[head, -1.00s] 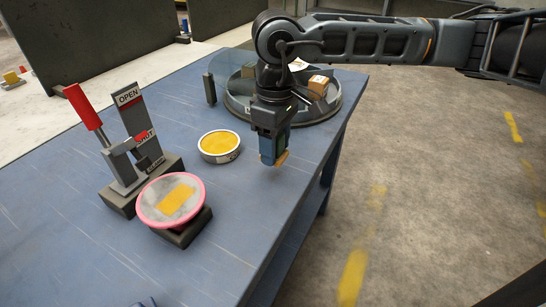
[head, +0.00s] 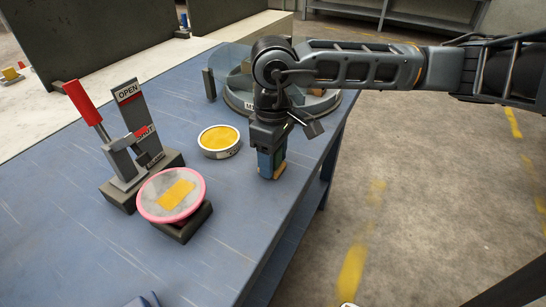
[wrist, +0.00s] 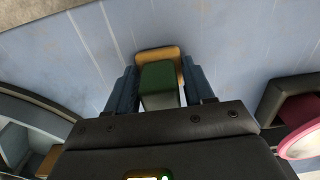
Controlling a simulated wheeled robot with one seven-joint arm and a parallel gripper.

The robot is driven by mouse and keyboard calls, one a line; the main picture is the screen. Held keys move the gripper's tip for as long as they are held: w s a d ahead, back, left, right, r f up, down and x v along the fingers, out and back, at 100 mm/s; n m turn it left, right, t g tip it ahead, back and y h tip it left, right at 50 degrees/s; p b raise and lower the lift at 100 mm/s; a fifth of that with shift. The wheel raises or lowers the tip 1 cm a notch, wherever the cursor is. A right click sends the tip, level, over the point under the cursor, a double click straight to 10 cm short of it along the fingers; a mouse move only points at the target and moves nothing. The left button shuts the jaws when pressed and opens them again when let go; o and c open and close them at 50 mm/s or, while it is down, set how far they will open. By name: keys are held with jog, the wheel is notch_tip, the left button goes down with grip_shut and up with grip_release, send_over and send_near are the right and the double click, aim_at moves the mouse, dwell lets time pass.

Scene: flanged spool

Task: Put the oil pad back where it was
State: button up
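My gripper (head: 270,170) points down over the blue table, close to its right edge. In the wrist view its two blue fingers (wrist: 161,88) are on either side of a block with a green top and a tan base (wrist: 160,80), which looks like the oil pad. The fingers appear closed on its sides. In the head view only a tan strip of the pad (head: 280,171) shows beside the fingers. The pad is at or just above the table; I cannot tell if it touches.
A round tin with yellow contents (head: 219,139) stands left of my gripper. A pink-rimmed disc (head: 171,194) with a yellow patch sits on a dark block, beside a red-handled clamp (head: 84,103) with an OPEN/SHUT sign. A round grey tray (head: 325,104) is behind. The front table is mostly clear.

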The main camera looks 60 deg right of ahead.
jog(key=o, duration=0.4)
jog(key=shift+o, duration=0.2)
jog(key=shift+r, duration=0.2)
